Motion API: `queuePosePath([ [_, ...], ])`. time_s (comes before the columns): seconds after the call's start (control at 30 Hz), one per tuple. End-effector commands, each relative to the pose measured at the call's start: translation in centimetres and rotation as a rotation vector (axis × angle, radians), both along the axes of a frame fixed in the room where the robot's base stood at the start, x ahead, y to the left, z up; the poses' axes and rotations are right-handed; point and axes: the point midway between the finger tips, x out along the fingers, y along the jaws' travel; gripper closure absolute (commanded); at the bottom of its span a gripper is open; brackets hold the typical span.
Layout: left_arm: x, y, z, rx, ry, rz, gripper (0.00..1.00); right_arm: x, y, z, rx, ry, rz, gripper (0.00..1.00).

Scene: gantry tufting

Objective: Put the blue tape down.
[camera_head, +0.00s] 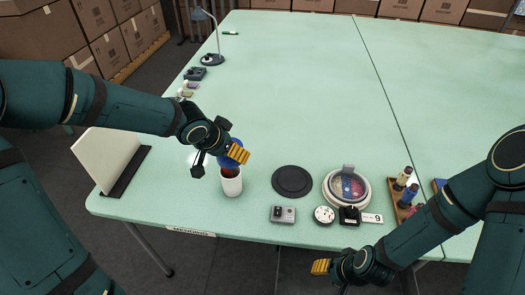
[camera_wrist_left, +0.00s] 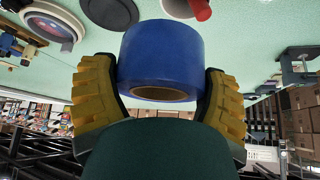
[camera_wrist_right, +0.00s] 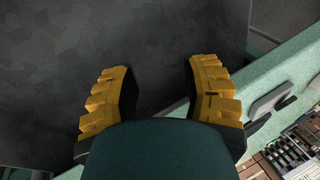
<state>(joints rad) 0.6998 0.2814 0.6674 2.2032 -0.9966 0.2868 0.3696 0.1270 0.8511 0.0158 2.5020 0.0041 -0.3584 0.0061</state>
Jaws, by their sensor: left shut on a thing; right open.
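A roll of blue tape (camera_wrist_left: 162,55) is held between the yellow fingers of my left gripper (camera_wrist_left: 160,95), which is shut on it. In the head view the blue tape (camera_head: 229,155) is partly hidden behind the left gripper (camera_head: 238,153), above the table's front left part, by a white cup (camera_head: 231,184). Whether tape and cup touch I cannot tell. My right gripper (camera_wrist_right: 160,90) is open and empty. In the head view the right gripper (camera_head: 322,267) is low, in front of the table's front edge.
A black disc (camera_head: 292,181), a round case with coloured sections (camera_head: 347,187), a grey box (camera_head: 282,214) and a small dial (camera_head: 324,215) lie right of the cup. A rack with bottles (camera_head: 403,198) stands further right. The table's middle (camera_head: 300,100) is clear.

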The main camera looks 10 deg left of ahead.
Motion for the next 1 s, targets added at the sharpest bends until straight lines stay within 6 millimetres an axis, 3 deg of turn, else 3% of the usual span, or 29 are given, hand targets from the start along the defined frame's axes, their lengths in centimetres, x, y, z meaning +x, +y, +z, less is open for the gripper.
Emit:
queuePosePath([
  [0.03,0.2,1.7,-1.1,-0.006,0.006,0.001,0.6,0.0,0.0,-0.2,0.0,0.001,0.0,0.54],
  [0.3,0.4,9.8,-5.3,-0.007,0.009,-0.067,0.6,-0.2,0.0,-0.7,0.001,0.005,0.003,0.54],
  [0.6,-1.1,18.1,-8.2,0.0,0.01,-0.12,0.6,-0.4,0.0,-1.1,0.002,0.008,0.006,0.54],
  [0.77,-1.6,19.7,-8.6,0.004,0.01,-0.132,0.6,-0.4,0.0,-1.2,0.002,0.009,0.007,0.54],
  [0.9,-1.7,19.8,-8.8,0.005,0.011,-0.136,0.6,-0.4,0.1,-1.2,0.002,0.009,0.007,0.54],
  [1.0,-1.6,19.7,-10.1,0.003,0.012,-0.135,0.6,-0.5,0.1,-1.7,0.002,0.011,0.009,0.54],
])
